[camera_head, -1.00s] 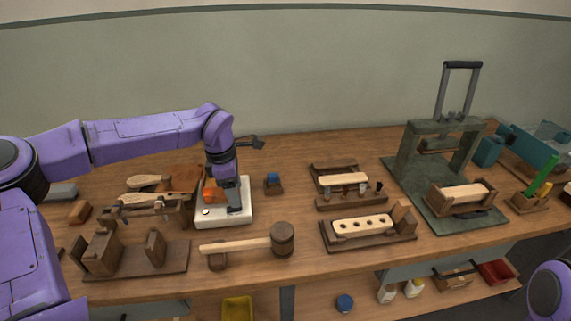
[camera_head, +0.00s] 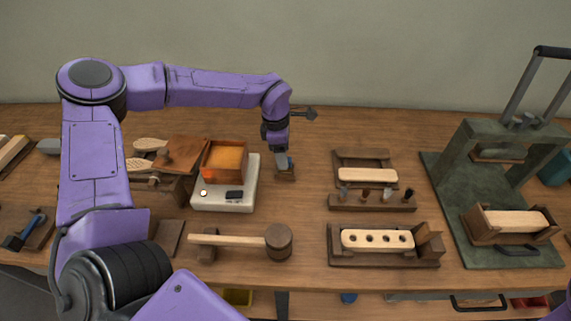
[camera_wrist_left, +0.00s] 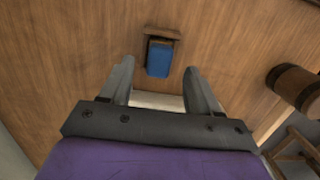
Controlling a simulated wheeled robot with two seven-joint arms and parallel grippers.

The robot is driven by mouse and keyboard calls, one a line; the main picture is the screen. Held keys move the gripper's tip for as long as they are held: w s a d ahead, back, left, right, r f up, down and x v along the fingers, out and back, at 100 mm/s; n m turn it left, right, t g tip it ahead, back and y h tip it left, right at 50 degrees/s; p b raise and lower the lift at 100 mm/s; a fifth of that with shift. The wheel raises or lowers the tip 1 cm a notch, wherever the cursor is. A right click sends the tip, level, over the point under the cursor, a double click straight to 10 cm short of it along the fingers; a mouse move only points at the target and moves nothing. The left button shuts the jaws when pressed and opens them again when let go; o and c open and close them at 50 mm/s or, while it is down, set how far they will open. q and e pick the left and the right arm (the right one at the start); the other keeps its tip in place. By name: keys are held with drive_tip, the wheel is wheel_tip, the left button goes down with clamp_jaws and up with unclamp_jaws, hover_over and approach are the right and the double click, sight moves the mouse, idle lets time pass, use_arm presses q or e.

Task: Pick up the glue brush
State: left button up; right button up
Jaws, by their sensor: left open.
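A blue-topped piece (camera_head: 291,163), which appears to be the glue brush, stands in a small wooden holder (camera_head: 285,177) right of the white pad. Its lower part is hidden. In the left wrist view the blue piece (camera_wrist_left: 159,58) shows ahead of the fingertips, in line with the gap between them, with the wooden holder (camera_wrist_left: 160,33) at its far end. My left gripper (camera_head: 283,160) points down at the holder. It is open and empty, and its fingers (camera_wrist_left: 159,69) do not appear to touch the blue piece. My right gripper is out of view.
Left of the holder is a white pad (camera_head: 250,195) with an orange-filled tray (camera_head: 225,160). A wooden mallet (camera_head: 279,242) lies in front. Wooden racks (camera_head: 370,203) and a green press (camera_head: 440,190) stand to the right. Bare tabletop (camera_head: 310,200) lies right of the holder.

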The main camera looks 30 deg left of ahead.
use_arm(q)
drive_tip(key=f, duration=0.3)
drive_tip(key=shift+w+d+f, duration=0.15)
drive_tip(key=shift+w+d, duration=0.1)
drive_tip(key=shift+w, duration=0.15)
drive_tip(key=shift+f, duration=0.25)
drive_tip(key=shift+s+r, duration=0.1)
drive_tip(key=shift+s, duration=0.15)
drive_tip(key=shift+w, duration=0.1)
drive_tip(key=c, duration=1)
drive_tip(key=shift+c, duration=0.2)
